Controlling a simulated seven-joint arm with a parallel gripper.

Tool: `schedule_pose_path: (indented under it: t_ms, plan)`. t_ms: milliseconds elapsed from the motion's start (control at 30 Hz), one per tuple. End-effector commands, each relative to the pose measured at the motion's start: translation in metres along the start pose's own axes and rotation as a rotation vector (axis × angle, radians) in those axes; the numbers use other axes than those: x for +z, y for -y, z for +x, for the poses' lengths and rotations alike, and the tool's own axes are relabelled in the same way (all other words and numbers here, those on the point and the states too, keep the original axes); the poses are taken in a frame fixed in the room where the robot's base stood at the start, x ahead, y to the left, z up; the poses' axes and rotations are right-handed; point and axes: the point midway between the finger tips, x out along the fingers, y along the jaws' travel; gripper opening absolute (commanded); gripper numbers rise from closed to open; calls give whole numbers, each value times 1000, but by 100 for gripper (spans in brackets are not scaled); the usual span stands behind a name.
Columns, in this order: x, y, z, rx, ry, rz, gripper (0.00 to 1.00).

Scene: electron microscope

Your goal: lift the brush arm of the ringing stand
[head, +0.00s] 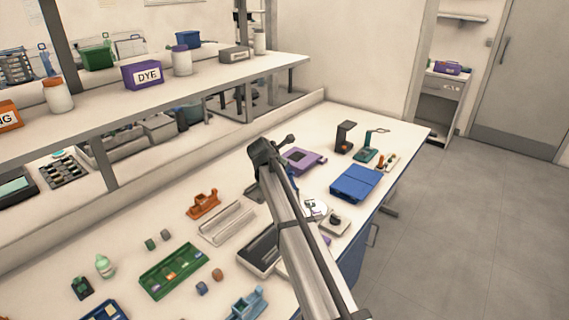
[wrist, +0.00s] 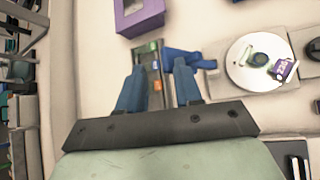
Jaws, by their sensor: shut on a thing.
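The ringing stand shows in the wrist view as a grey base with a round white disc (wrist: 240,78). On the disc are a small green piece (wrist: 257,59) and a purple labelled piece (wrist: 285,69). The blue brush arm (wrist: 208,64) reaches from beside the disc to my right fingertip. My gripper (wrist: 160,78) has its two blue fingers spaced apart and shut on the brush arm; the exact contact is hard to see. In the head view my arm hides the gripper and much of the stand, but part of the disc (head: 316,207) shows.
A grey strip with coloured pieces (wrist: 155,68) shows between my fingers. A purple frame (head: 303,160) lies beyond the stand. A small block with a black knob (head: 336,221) and a blue case (head: 356,183) are to its right. A black tray (head: 260,252) lies nearer.

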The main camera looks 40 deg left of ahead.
Motion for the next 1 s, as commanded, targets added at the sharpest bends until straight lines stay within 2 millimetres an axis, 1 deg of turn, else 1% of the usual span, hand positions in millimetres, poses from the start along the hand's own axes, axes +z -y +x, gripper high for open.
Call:
schedule_pose_path:
  t_ms: [33,200,300,500,700,1000]
  plan:
    - [-4,-4,-14,11,-4,0,22]
    - [1,0,-50,7,6,-3,22]
    - [4,1,-69,6,11,-4,22]
    - [8,2,-99,2,18,-7,22]
    - [9,3,-113,-1,21,-8,22]
    - [10,3,-116,-2,22,-8,22]
